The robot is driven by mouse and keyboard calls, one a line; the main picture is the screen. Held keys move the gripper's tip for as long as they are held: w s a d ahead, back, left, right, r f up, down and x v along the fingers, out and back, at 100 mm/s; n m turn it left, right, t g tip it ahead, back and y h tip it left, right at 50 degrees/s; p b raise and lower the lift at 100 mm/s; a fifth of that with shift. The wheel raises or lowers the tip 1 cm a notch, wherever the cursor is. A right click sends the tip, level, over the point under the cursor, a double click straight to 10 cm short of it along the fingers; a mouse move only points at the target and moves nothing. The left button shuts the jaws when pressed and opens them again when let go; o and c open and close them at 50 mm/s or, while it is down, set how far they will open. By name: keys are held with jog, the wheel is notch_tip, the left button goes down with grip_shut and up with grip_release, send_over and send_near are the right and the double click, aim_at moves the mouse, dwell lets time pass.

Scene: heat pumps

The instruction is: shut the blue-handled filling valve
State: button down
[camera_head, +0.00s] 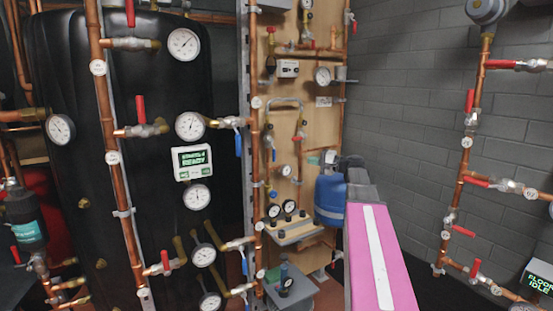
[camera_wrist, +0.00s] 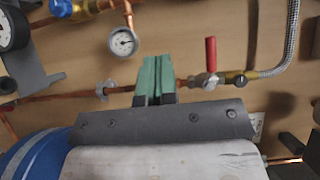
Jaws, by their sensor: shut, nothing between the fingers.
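Several blue handles show in the head view. One (camera_head: 273,155) hangs by the pipework on the wooden board, and others (camera_head: 238,145) (camera_head: 244,262) hang at the brass valves left of the board. I cannot tell which is the filling valve. In the wrist view a blue part (camera_wrist: 61,8) sits at the top left, cut by the edge, apart from my gripper. My gripper (camera_wrist: 153,68) has green fingertips pressed together, empty, in front of the board and close to a horizontal copper pipe. Its contact with the pipe cannot be told.
A red-handled valve (camera_wrist: 210,62) stands right of my fingertips, joined to a braided hose (camera_wrist: 290,40). A small gauge (camera_wrist: 123,42) is above left. A dark bracket with a gauge (camera_wrist: 30,55) juts out at the left. A grey block wall (camera_head: 410,110) stands right of the board.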

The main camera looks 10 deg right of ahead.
aim_at(273, 150)
jog(key=shift+r, duration=0.15)
jog(key=shift+w, duration=0.1)
jog(key=s+a+x, duration=0.1)
jog(key=s+x, duration=0.1)
jog(key=x, duration=1)
jog(key=shift+a, duration=0.6)
